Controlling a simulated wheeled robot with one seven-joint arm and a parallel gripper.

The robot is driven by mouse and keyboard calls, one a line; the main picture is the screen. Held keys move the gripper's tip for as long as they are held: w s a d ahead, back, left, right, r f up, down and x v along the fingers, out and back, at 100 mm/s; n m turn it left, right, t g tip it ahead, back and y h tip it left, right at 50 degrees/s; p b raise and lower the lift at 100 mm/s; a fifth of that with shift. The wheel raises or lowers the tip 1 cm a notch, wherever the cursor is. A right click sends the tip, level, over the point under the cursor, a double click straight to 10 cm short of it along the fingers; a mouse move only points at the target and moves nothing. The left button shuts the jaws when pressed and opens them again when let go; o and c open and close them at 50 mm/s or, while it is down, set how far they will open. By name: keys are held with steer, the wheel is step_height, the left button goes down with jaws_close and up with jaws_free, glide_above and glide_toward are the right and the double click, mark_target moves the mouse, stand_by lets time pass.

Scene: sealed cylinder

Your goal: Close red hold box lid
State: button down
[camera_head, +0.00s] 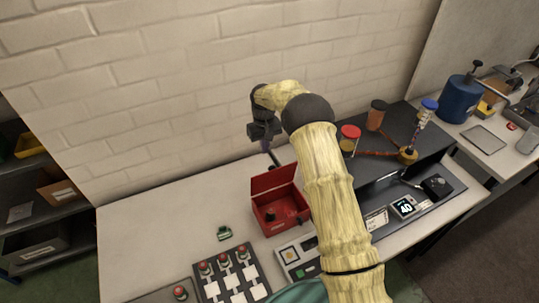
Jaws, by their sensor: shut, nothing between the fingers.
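The red box (267,222) stands on the pale bench just left of my arm. Its lid (273,180) is up, standing at the back of the box, so the dark inside shows. A small dark object (269,213) is inside. My gripper (271,158) is above and behind the raised lid, pointing down, near its top edge. I cannot tell whether it touches the lid. The fingers are small and dark here and are shut with nothing visible between them.
Jars with red (350,134) and brown lids stand on a dark platform at right. The bench's left part is clear. A brick wall is behind.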

mark_target(272, 176)
steer(key=shift+s+d+f+p, duration=0.25)
steer(key=shift+s+f+p, duration=0.2)
steer(key=shift+s, duration=0.15)
steer(key=shift+s+d+f+p, duration=0.3)
steer(key=shift+s+p, duration=0.1)
steer(key=shift+s, duration=0.25)
steer(key=shift+s+d+f+p, duration=0.2)
steer(key=shift+s+f+p, duration=0.25)
steer(key=shift+s, duration=0.15)
steer(key=shift+f+b, duration=0.1)
steer(key=shift+b, duration=0.35)
